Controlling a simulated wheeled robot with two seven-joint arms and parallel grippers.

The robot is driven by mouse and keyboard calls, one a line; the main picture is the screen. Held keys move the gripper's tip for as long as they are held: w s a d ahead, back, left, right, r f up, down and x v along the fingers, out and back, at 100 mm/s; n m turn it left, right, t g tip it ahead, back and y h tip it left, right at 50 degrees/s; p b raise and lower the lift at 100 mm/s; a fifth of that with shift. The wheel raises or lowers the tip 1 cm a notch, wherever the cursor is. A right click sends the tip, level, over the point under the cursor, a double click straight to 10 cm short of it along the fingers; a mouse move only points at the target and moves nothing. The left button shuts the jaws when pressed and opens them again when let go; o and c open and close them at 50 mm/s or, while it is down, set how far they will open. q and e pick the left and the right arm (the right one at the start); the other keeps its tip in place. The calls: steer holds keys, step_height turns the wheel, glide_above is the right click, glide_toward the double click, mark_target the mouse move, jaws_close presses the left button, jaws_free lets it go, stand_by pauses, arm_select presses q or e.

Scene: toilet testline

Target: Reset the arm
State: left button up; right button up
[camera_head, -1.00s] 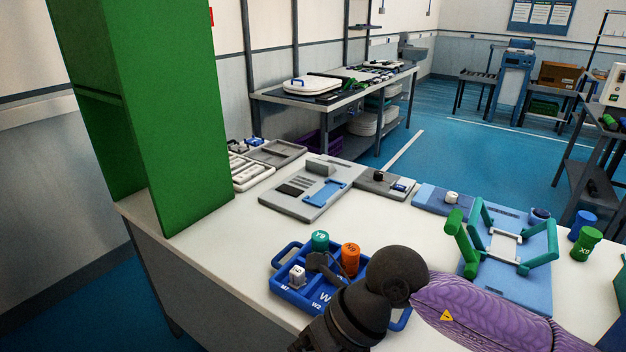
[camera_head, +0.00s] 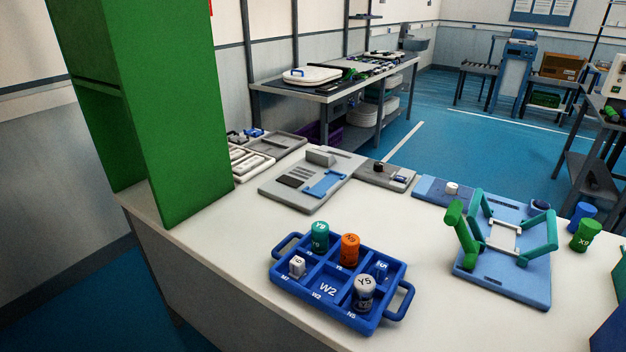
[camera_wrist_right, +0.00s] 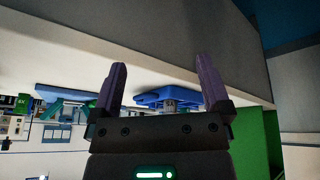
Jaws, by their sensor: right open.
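My right gripper (camera_wrist_right: 163,88) shows in the right wrist view with its two purple fingers wide apart and nothing between them. It is not in the head view. The blue tray (camera_wrist_right: 152,98) shows beyond the fingers in the wrist view, well apart from them. In the head view the blue tray (camera_head: 293,291) stands on the white table, holding a teal cylinder (camera_head: 319,237), an orange cylinder (camera_head: 349,250), a small white block (camera_head: 297,266) and a white-capped piece (camera_head: 364,288) marked Y5. My left gripper is in neither view.
A light blue fixture (camera_head: 520,283) with green arms stands to the right of the tray. A grey plate (camera_head: 290,207) lies behind it. A tall green cabinet (camera_head: 165,110) stands at the left. Green (camera_head: 586,235) and blue (camera_head: 580,215) cylinders stand at the right. The table's left front is bare.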

steer(key=s+f+g, duration=0.2)
steer(key=s+f, duration=0.1)
steer(key=f, duration=0.7)
steer(key=s+f+g, duration=0.1)
steer(key=s+f, duration=0.3)
steer(key=f, duration=0.6)
steer(key=s+d+f+g, duration=0.1)
steer(key=s+d+f, duration=0.2)
steer(key=s+f, duration=0.6)
steer(key=s, duration=0.3)
steer(key=shift+d+n, duration=0.2)
steer(key=shift+n, duration=0.1)
